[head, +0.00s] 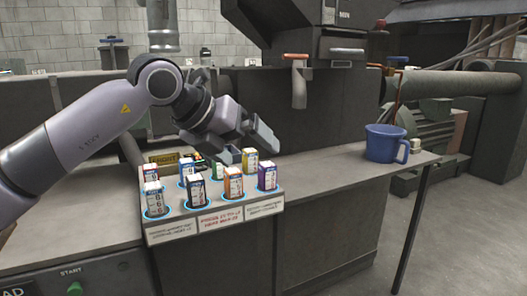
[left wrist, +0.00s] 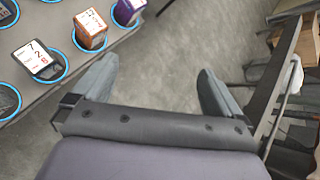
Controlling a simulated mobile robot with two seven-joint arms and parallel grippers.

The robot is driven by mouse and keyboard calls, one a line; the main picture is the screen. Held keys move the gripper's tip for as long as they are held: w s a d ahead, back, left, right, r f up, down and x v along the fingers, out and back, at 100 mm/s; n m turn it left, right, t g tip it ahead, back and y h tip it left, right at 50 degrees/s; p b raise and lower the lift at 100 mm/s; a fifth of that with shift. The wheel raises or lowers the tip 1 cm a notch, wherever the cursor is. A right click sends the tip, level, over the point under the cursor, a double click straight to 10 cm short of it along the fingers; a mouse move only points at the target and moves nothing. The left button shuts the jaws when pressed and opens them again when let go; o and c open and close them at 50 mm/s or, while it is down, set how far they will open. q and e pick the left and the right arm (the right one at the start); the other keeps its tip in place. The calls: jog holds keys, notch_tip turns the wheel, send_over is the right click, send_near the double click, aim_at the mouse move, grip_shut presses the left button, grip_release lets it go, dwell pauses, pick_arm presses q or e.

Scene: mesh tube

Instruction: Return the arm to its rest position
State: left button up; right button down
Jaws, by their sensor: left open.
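My left arm comes in from the left in the head view. Its left gripper (head: 250,144) hangs above the back right part of a grey rack that holds several small labelled boxes. In the left wrist view the left gripper (left wrist: 157,92) is open, with its two fingers apart and only floor between them. The rack (head: 215,222) stands on the counter, and its boxes sit upright in blue-ringed slots. An orange box (head: 233,184) and a purple box (head: 267,177) are in the front row. My right gripper is not in view.
A blue mug (head: 384,144) stands on the narrow counter (head: 335,170) at the right. An orange-handled tap (head: 297,80) juts out behind the rack. A green start button (head: 75,288) is on the panel at the lower left. Open floor (head: 470,230) lies at the right.

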pick_arm(q)
jog(key=s+d+f+n+g+h, duration=0.2)
jog(key=s+d+f+g+h, duration=0.3)
jog(key=s+d+f+h, duration=0.4)
jog(key=s+a+f+n+t+y, duration=0.1)
jog(key=a+f+n+t+y, duration=0.3)
jog(key=a+f+n+t, duration=0.7)
jog(key=a+f+n+t+y, duration=0.35)
jog(key=f+n+t, duration=0.2)
jog(key=n, duration=1.05)
jog(key=s+a+f+n+g+y, duration=0.2)
jog(key=s+a+f+n, duration=0.1)
jog(key=f, duration=0.3)
jog(key=s+a+f+n+g+y, duration=0.1)
jog(key=s+a+f+n+y, duration=0.15)
jog(key=f, duration=0.35)
jog(key=s+a+f+n+g+y, duration=0.1)
jog(key=s+a+f+n+g, duration=0.3)
jog(key=s+f, duration=0.65)
notch_tip(320, 180, up, 11)
jog(key=s+a+m+p, duration=0.1)
jog(key=s+p, duration=0.1)
jog(key=p, duration=1)
jog(key=shift+s+a+m+g+y, duration=0.2)
jog(key=shift+a+m+g+y, duration=0.15)
jog(key=shift+y, duration=0.05)
